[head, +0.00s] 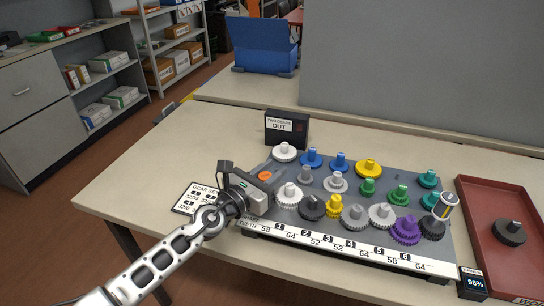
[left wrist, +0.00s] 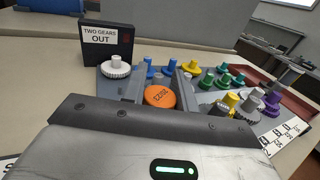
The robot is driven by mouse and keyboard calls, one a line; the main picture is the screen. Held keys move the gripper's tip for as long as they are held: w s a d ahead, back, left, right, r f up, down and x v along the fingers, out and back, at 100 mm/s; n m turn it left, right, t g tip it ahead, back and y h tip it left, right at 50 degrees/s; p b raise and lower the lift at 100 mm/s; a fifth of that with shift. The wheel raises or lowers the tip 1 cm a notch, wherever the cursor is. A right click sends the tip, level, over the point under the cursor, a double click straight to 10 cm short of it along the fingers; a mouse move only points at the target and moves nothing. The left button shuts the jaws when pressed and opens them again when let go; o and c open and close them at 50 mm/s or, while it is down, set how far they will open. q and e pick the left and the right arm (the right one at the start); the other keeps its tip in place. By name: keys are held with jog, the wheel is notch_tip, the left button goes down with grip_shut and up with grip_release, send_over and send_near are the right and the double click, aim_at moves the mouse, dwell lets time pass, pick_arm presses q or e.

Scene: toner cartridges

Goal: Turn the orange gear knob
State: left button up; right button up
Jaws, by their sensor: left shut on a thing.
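The orange gear knob (head: 265,176) is at the left end of the grey gear board (head: 262,229). My left gripper (head: 268,172) comes in from the left and is shut on the knob. In the left wrist view my left gripper (left wrist: 158,88) has one finger on each side of it. The knob's lower part is hidden. My right gripper is not in view.
Several coloured gears crowd the board, including a white gear (head: 285,152) and a yellow gear (head: 368,168). A "TWO GEARS OUT" box (head: 287,128) stands behind. A red tray (head: 480,222) with a dark gear (head: 510,232) is at right.

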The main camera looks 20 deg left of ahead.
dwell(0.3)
pick_arm(q)
jog(key=o, duration=1)
jog(key=shift+c, duration=0.2)
jog(key=b+v, duration=0.3)
jog(key=v, duration=1.3)
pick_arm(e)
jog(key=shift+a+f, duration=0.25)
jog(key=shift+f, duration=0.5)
pick_arm(q)
jog(key=shift+d, duration=0.15)
